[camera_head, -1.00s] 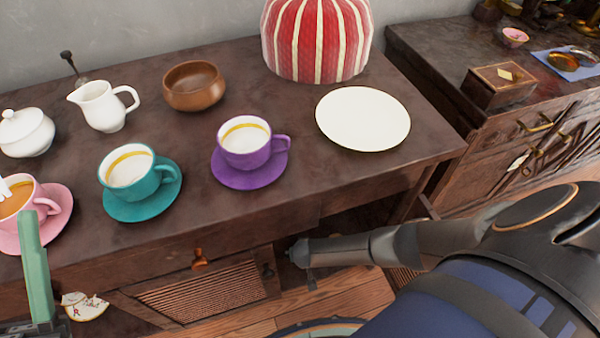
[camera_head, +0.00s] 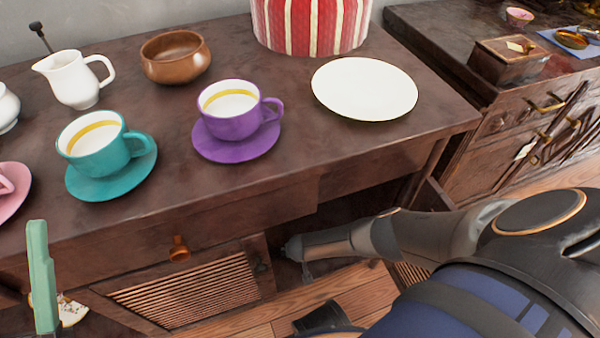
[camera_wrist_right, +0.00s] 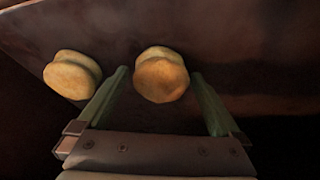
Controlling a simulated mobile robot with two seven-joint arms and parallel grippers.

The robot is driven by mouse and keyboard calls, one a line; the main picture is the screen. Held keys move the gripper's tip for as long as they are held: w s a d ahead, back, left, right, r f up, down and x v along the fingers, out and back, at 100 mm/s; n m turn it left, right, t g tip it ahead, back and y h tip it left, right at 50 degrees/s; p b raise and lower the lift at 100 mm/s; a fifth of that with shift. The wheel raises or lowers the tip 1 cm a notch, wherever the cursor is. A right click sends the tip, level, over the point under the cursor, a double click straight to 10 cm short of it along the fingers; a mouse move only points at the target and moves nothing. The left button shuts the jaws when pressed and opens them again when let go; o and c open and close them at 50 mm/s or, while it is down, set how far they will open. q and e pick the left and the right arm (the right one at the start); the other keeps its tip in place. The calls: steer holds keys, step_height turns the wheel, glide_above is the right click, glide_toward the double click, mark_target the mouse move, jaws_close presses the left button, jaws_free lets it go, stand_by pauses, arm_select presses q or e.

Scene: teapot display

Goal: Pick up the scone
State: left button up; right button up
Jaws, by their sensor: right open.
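In the right wrist view my right gripper (camera_wrist_right: 160,75) is open. A round, golden-brown scone (camera_wrist_right: 160,76) shows between its fingertips. I cannot tell how far beyond them it lies. A second, paler scone (camera_wrist_right: 72,75) lies to the left, outside the left finger. Both are on a dark brown surface. No scone shows in the head view, and the right gripper's fingers are hidden there. A green finger of my left gripper (camera_head: 42,277) stands at the lower left of the head view, in front of the table. Its opening cannot be seen.
The wooden table (camera_head: 300,165) holds a white plate (camera_head: 364,88), a purple cup (camera_head: 230,108), a teal cup (camera_head: 95,143), a brown bowl (camera_head: 175,57) and a white jug (camera_head: 75,79). A dark cabinet (camera_head: 500,125) stands at the right. A patterned shard (camera_head: 72,312) lies below.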

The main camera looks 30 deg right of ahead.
steer(key=c, duration=1.2)
